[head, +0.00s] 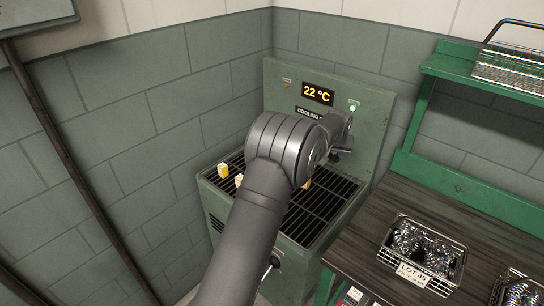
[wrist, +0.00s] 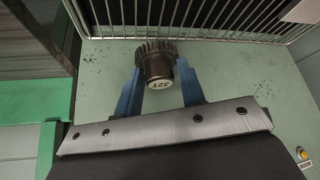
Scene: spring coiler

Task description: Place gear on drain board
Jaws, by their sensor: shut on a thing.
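A dark toothed gear (wrist: 155,52) with a pale label on its hub sits between the two blue fingers of my gripper (wrist: 160,82) in the wrist view. The fingers are shut on it. A black slatted surface (head: 331,203), which seems to be the drain board, tops the green cooling unit in the head view. Bars (wrist: 220,18) show at the top of the wrist view, just beyond the gear. I cannot tell whether the gear touches them. In the head view my arm hides the gear and much of the slats.
Small yellow-and-white blocks (head: 223,170) stand on the slats. The unit's green back panel (head: 372,108) reads 22 °C and has a lit green lamp. To the right, a dark bench (head: 450,205) holds a wire basket (head: 391,262) of shiny metal parts under a green shelf.

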